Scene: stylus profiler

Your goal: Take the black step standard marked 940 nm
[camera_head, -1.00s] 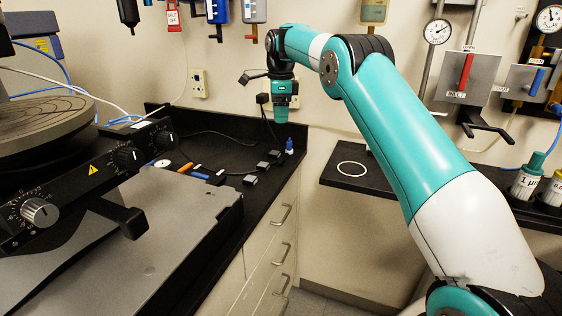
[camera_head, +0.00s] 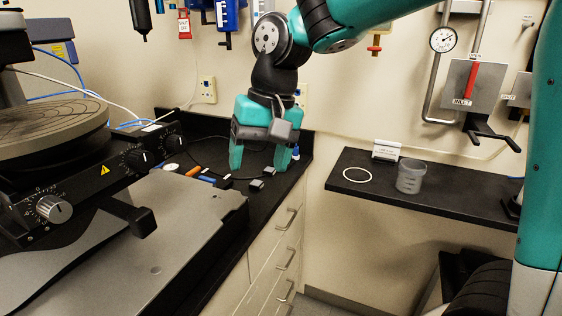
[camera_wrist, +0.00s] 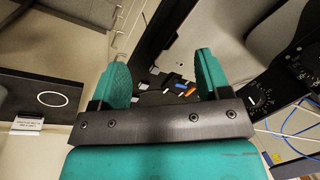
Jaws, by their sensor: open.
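Small dark blocks lie on the black bench near its front edge in the head view, one nearer (camera_head: 257,185) and one just behind it (camera_head: 270,171). Their markings are too small to read, so I cannot tell which is the 940 nm step standard. My gripper (camera_head: 262,163) is above and behind these blocks, pointing down, its teal fingers apart and empty. In the wrist view, my gripper (camera_wrist: 162,68) frames the bench between its fingers. Small grey blocks show there (camera_wrist: 154,70), near the left finger. A finger may hide another block.
An orange-handled tool (camera_head: 193,171) and other small items lie left of the blocks. The profiler's grey base (camera_head: 150,240) borders the bench on the left. A cup (camera_head: 410,177) and a white ring (camera_head: 357,174) are on the right shelf (camera_head: 450,205). Drawers are below the bench.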

